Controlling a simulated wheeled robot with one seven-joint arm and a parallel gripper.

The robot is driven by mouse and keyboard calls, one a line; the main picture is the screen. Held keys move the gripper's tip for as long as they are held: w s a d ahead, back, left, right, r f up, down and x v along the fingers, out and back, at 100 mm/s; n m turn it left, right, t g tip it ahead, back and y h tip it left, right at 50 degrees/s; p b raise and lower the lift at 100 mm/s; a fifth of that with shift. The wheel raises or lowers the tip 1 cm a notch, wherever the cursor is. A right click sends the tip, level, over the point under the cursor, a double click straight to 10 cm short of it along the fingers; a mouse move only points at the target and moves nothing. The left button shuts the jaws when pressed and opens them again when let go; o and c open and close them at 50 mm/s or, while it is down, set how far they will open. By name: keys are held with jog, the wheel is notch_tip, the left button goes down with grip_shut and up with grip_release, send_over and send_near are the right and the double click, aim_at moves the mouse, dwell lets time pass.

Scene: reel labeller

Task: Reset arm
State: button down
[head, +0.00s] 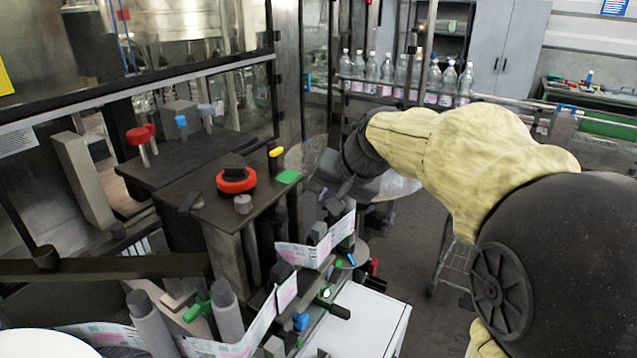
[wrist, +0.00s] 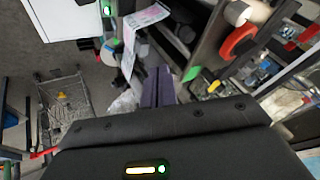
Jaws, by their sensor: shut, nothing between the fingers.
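My arm (head: 440,160) in its pale yellow cover reaches in from the right of the head view. Its dark wrist hangs beside the labelling machine, with the end of the arm pointing down and left. In the wrist view my gripper (wrist: 158,86) shows as two purple-grey fingers pressed together, with nothing between them. The fingers point at the machine side, near the label strip (wrist: 143,22) and a green patch (wrist: 191,73). I cannot tell the exact gap between the fingertips and the machine.
The label strip (head: 315,250) runs below, near a white panel (head: 365,320). Several bottles (head: 388,72) stand behind. A wire cart (head: 455,265) is on the floor.

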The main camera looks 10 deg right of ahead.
jog(key=s+d+f+n+g+h, duration=0.1)
jog(key=s+f+n+g, duration=0.1)
jog(key=s+f, duration=0.6)
jog(key=s+d+f+n+g+h, duration=0.1)
jog(key=s+f+n+g+h, duration=0.1)
jog(key=s+f, duration=0.7)
notch_tip(320, 180, down, 5)
jog(key=shift+d+r, duration=0.1)
jog(key=shift+d, duration=0.15)
